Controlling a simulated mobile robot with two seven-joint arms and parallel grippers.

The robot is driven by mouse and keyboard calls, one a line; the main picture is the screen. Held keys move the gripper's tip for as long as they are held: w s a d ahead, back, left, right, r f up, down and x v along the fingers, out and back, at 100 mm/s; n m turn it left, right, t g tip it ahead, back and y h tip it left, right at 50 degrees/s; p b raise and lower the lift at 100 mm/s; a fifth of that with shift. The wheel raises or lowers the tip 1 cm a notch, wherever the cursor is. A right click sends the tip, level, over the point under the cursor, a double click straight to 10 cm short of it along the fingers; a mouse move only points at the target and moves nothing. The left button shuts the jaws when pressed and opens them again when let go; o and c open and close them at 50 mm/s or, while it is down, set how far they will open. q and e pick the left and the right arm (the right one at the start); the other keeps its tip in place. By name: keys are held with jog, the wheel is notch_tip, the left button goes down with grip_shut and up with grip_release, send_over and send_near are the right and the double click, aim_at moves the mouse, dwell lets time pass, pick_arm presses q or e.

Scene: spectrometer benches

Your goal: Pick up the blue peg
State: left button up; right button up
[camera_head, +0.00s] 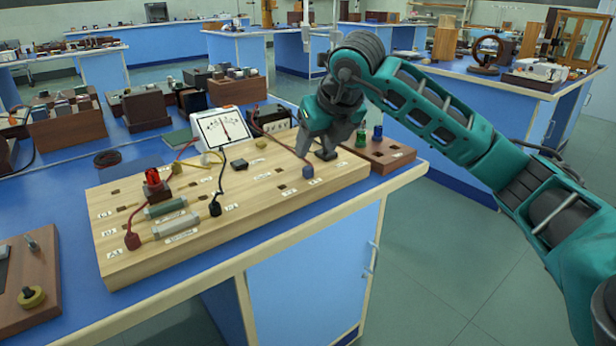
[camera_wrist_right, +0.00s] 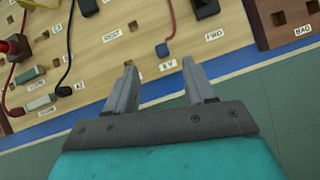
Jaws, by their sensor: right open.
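My right gripper (camera_head: 312,148) is left of this peg, low over the wooden board (camera_head: 345,177). In the wrist view its open fingers (camera_wrist_right: 160,78) have nothing between them. A smaller blue plug (camera_head: 308,171) sits in the board just below the gripper. The brown block (camera_wrist_right: 262,28) shows partly there, without the peg. My left gripper is out of view.
A black plug (camera_head: 326,154) is in the board close to the right gripper. A meter (camera_head: 222,128), a red lamp (camera_head: 154,180) and several cables crowd the board's left and back. The bench's front edge (camera_head: 300,222) is near; open floor lies beyond.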

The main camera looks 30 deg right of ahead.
aim_at(308, 168)
jog(key=b+x, duration=0.1)
jog(key=x, duration=0.6)
jog(key=shift+d+f+b, duration=0.15)
jog(key=shift+f+b, duration=0.2)
jog(key=shift+f, duration=0.05)
grip_shut()
